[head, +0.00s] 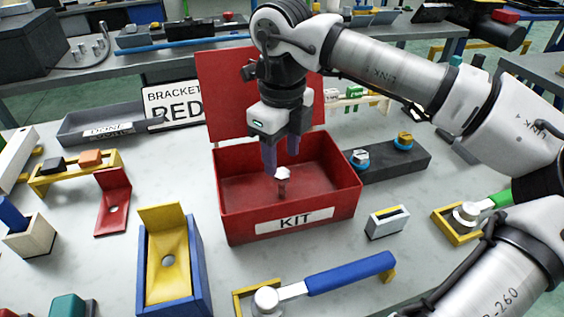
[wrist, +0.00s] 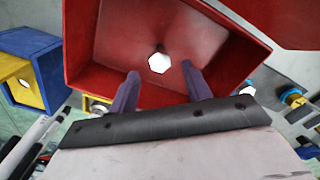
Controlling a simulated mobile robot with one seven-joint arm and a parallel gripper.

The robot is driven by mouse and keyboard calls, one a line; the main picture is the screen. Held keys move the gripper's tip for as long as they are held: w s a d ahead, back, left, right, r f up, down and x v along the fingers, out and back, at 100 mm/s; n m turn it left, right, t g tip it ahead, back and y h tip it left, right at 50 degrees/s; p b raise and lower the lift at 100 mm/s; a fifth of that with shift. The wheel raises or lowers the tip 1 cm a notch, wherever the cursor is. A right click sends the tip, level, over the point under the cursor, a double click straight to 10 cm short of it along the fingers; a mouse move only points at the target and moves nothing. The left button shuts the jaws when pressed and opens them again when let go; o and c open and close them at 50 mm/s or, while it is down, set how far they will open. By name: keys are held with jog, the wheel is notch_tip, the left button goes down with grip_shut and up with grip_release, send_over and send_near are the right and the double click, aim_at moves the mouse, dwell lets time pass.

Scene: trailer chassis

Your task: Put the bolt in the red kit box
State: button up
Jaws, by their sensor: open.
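The red kit box (head: 240,222) stands on the table with its lid raised at the back and a white KIT label on its front. The bolt (head: 283,174) is inside the box outline, its pale hex head up and a darker shank below. I cannot tell whether it touches the floor of the box. In the wrist view the bolt's hex head (wrist: 158,63) shows against the red box interior (wrist: 120,40). My gripper (head: 281,160) is open, pointing down into the box just above the bolt. Its purple fingers (wrist: 160,78) are spread apart, with a gap between them.
A black block with two bolts (head: 395,160) is right of the box. A yellow bracket in a blue holder (head: 170,255), a red bracket (head: 114,202) and a blue-handled tool (head: 340,275) lie around it. A BRACKET RED sign (head: 175,105) stands behind left.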

aim_at(282, 173)
notch_tip(282, 173, up, 9)
